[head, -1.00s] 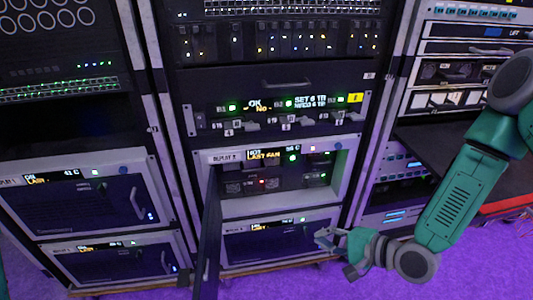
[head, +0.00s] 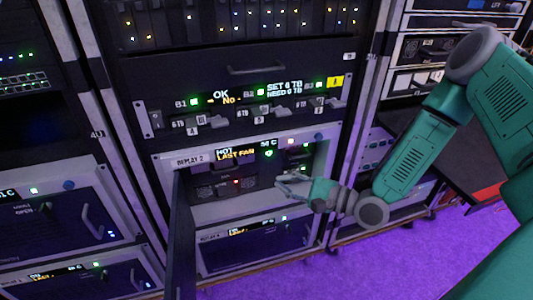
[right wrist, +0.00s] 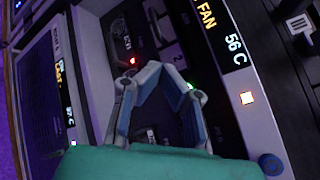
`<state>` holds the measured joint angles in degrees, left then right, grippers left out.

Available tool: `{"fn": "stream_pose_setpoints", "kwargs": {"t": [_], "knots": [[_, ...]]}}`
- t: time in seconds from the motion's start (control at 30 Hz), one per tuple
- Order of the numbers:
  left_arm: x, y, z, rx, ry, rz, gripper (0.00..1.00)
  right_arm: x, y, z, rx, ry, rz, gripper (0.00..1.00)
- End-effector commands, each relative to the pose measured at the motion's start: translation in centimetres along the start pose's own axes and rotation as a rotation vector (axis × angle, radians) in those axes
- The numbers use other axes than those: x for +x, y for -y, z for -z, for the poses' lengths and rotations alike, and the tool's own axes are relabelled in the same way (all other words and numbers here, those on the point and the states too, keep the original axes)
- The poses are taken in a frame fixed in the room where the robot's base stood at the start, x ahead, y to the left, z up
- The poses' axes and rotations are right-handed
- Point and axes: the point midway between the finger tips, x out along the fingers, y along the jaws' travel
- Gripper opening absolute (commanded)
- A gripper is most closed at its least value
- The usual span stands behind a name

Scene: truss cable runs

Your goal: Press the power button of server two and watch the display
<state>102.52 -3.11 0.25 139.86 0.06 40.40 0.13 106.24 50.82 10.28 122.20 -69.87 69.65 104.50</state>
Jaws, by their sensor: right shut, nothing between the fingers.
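The unit labelled Replay 2 (head: 187,161) has a pale front frame, with its dark door (head: 181,235) swung open at the left. Its display (head: 238,153) reads HOT, LAST FAN; the right wrist view shows FAN and 56 C on the display (right wrist: 222,32). Right of the display are a lit square (head: 291,141) and a round blue button (head: 317,136). Which one is the power button I cannot tell. My right gripper (head: 284,184) is shut and empty, in front of the open bay's lower right; contact is unclear. The right wrist view shows its fingers (right wrist: 152,72) before red and green lights. My left gripper is out of view.
A panel with several small levers (head: 240,115) sits above Replay 2. Another unit (head: 240,245) with a closed dark door sits below. A neighbouring rack stands at the left. The purple floor (head: 400,265) is clear.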

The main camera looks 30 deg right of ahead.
Motion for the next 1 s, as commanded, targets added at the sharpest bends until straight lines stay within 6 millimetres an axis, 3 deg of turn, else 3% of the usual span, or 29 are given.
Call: {"fn": "stream_pose_setpoints", "kwargs": {"t": [0.53, 1.0], "knots": [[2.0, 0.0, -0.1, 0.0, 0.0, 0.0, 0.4, 5.0, 3.4, 3.4, -0.006, 0.001, 0.0, 0.0], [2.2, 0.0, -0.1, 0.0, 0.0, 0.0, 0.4, 5.8, 4.3, 4.2, -0.001, 0.0, 0.0, 0.0]]}}
